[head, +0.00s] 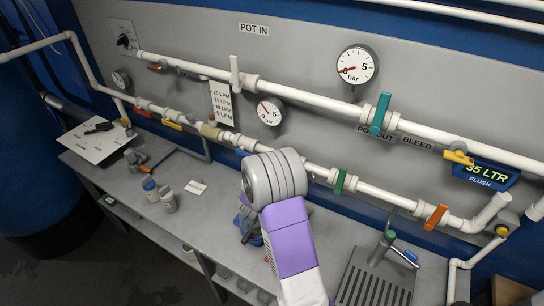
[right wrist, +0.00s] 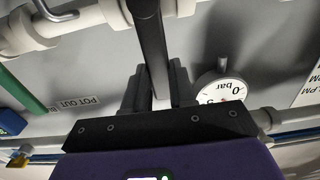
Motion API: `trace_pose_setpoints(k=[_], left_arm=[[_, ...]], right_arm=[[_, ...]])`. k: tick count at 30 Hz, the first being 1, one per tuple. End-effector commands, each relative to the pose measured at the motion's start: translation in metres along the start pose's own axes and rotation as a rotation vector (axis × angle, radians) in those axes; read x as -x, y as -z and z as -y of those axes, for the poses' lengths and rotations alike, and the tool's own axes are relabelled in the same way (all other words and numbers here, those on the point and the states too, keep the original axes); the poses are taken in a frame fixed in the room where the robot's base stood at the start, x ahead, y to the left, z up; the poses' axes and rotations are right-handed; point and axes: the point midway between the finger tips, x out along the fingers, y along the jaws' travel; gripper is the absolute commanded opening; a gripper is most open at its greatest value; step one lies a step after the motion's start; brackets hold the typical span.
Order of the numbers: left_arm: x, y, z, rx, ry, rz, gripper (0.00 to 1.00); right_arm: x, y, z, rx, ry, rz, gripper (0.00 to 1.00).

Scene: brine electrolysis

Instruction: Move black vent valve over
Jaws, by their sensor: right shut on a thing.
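The black vent valve's handle (right wrist: 150,40) shows in the right wrist view as a dark bar running down from the top edge between my fingers. My right gripper (right wrist: 155,92) is shut on this handle, with a finger on each side. In the head view, my grey and purple right arm reaches the lower white pipe and hides the black valve and the fingertips. I cannot tell the valve's turn angle from there. My left gripper is not in view.
White pipes run along the grey wall panel. A green handle (head: 340,182), teal handle (head: 380,113), orange handle (head: 436,217) and gauge (head: 270,111) are near my arm. The grey bench (head: 185,215) below carries small bottles (head: 169,200) and a drain tray (head: 375,280).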

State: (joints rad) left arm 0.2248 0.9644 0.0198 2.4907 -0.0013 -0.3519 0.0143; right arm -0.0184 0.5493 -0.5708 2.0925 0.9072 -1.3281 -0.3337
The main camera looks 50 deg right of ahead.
Motion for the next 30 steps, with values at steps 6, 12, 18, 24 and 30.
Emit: trace_pose_setpoints(k=[6, 12, 18, 24, 30], left_arm=[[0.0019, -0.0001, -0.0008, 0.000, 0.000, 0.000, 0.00], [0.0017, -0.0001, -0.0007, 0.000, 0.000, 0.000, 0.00], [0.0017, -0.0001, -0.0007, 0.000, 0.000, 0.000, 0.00], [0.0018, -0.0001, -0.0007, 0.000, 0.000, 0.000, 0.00], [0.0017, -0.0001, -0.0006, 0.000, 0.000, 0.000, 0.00]], right_arm=[[-0.0031, -0.0006, -0.0060, 0.023, -0.012, 0.001, 0.00], [-0.0027, -0.0010, -0.0052, 0.025, -0.011, 0.001, 0.00], [-0.0026, -0.0010, -0.0051, 0.025, -0.010, 0.001, 0.37], [-0.0028, -0.0007, -0.0051, 0.023, -0.011, 0.001, 0.51], [-0.0011, -0.0005, -0.0049, 0.021, -0.011, 0.001, 0.51]])
